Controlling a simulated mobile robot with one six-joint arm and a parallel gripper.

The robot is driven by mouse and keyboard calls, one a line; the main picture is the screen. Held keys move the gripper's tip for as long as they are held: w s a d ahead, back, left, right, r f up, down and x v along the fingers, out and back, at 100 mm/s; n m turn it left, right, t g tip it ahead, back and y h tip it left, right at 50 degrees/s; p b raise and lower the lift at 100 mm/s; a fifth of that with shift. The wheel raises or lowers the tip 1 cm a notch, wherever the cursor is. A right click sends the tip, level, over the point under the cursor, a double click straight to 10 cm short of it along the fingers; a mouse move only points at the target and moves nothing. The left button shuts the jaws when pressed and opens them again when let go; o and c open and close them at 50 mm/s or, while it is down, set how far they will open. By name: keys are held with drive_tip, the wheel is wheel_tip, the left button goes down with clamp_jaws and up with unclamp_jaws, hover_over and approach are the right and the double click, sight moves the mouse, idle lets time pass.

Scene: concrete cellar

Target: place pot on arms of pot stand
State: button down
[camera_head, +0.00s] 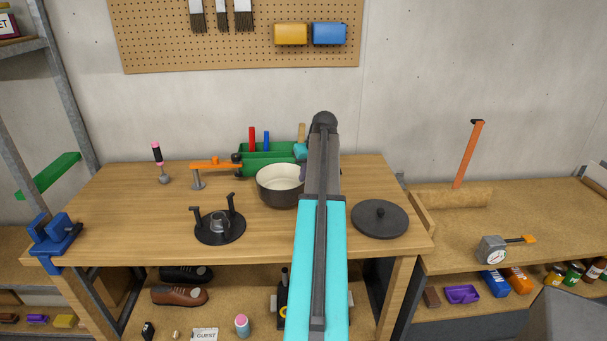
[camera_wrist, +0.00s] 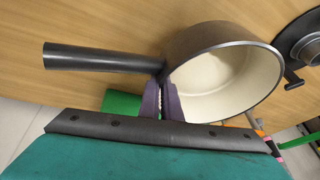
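The pot (camera_head: 279,182), dark outside and cream inside, is upright at the middle of the workbench, left of my arm. I cannot tell whether it rests on the bench or hangs just above it. In the wrist view the pot (camera_wrist: 262,75) shows its dark handle (camera_wrist: 95,57) pointing left. My gripper (camera_wrist: 164,88) has its purple fingers close together on either side of the pot's wall beside the handle, seemingly gripping it. The black pot stand (camera_head: 220,228), with upright arms on a round base, is empty, in front and left of the pot. Part of it shows in the wrist view (camera_wrist: 302,45).
A dark round lid (camera_head: 380,219) lies right of my arm. Behind the pot are a green tool box (camera_head: 262,161) and an orange clamp-like tool (camera_head: 213,165). A blue vise (camera_head: 54,236) is at the bench's left corner. The bench's left part is mostly clear.

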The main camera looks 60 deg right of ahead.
drive_tip(key=s+a+r+b, duration=0.1)
drive_tip(key=s+a+b, duration=0.1)
drive_tip(key=s+a, duration=0.5)
drive_tip(key=shift+s+a+r, duration=0.15)
drive_tip(key=shift+s+a, duration=0.25)
drive_tip(key=shift+a, duration=0.15)
drive_tip(key=shift+s, duration=0.15)
idle(0.9)
